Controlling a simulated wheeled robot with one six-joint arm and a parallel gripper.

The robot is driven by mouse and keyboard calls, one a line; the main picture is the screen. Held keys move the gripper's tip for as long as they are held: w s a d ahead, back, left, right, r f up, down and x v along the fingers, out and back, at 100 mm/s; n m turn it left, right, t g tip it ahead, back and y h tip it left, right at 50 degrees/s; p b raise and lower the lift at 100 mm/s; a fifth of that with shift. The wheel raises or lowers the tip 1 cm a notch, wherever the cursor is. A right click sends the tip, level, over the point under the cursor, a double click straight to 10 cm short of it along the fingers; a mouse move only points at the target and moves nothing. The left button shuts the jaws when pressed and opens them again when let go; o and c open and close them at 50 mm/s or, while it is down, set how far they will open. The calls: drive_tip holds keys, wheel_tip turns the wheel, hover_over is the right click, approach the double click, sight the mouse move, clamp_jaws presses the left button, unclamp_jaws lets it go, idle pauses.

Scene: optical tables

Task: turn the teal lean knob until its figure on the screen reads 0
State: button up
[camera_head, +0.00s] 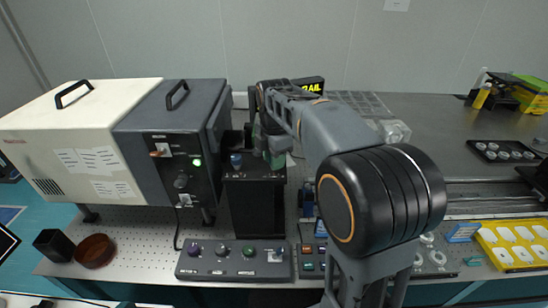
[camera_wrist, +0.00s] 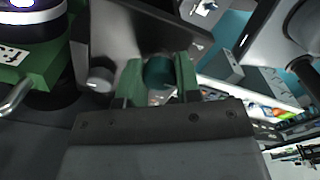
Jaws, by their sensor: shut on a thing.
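The teal lean knob (camera_wrist: 158,72) is between the two green fingers of my gripper (camera_wrist: 158,80) in the wrist view. The gripper is shut on it, and its fingers cover the knob's sides. In the head view my gripper (camera_head: 272,148) is over the back of the black box (camera_head: 255,205), and the knob cannot be made out there. No readable lean figure shows in either view. A dark sign with yellow letters ending in "RAIL" (camera_head: 309,85) stands behind my arm, partly hidden.
A grey knob (camera_wrist: 98,80) sits close left of the fingers in the wrist view. The dark grey instrument (camera_head: 165,125) is close on the left. A panel with coloured knobs (camera_head: 235,262) lies in front.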

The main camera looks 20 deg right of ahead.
drive_tip(key=m+p, duration=0.1)
drive_tip(key=m, duration=0.6)
drive_tip(key=shift+r+p, duration=0.1)
drive_tip(key=shift+p, duration=0.25)
drive_tip(key=m+p, duration=0.1)
drive_tip(key=m, duration=1.1)
drive_tip(key=shift+m+p, duration=0.3)
drive_tip(key=shift+p, duration=0.05)
drive_tip(key=m, duration=0.6)
drive_tip(key=shift+m+p, duration=0.3)
drive_tip(key=shift+m, duration=0.1)
drive_tip(key=o, duration=0.9)
